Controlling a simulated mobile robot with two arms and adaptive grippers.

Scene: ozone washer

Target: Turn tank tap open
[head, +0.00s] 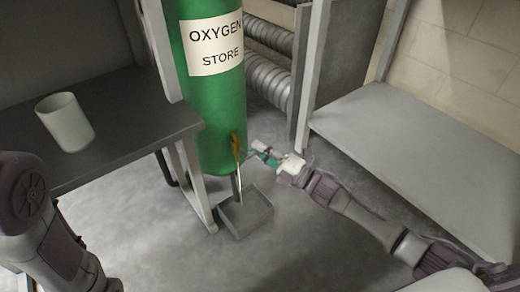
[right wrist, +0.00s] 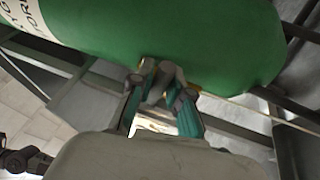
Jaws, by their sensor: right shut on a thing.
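The green tank (head: 212,110), labelled "OXYGEN STORE", stands upright in the middle of the head view. Its orange-brown tap (head: 236,145) is low on its front right side. My right gripper (head: 251,157) reaches in from the right and is shut at the tap. In the right wrist view my right gripper's fingertips (right wrist: 160,78) are close together against the tank (right wrist: 190,40), with yellowish bits of the tap beside them; the fingers hide most of it. A thin pale line runs down below the tap; I cannot tell if it is flow. My left gripper is out of view.
A grey open box (head: 245,213) sits on the floor below the tap. A dark table (head: 120,115) with a pale cup (head: 66,122) is at the left. A grey bench (head: 420,150) is at the right. Ribbed pipes (head: 268,80) and a metal post (head: 310,75) stand behind the tank.

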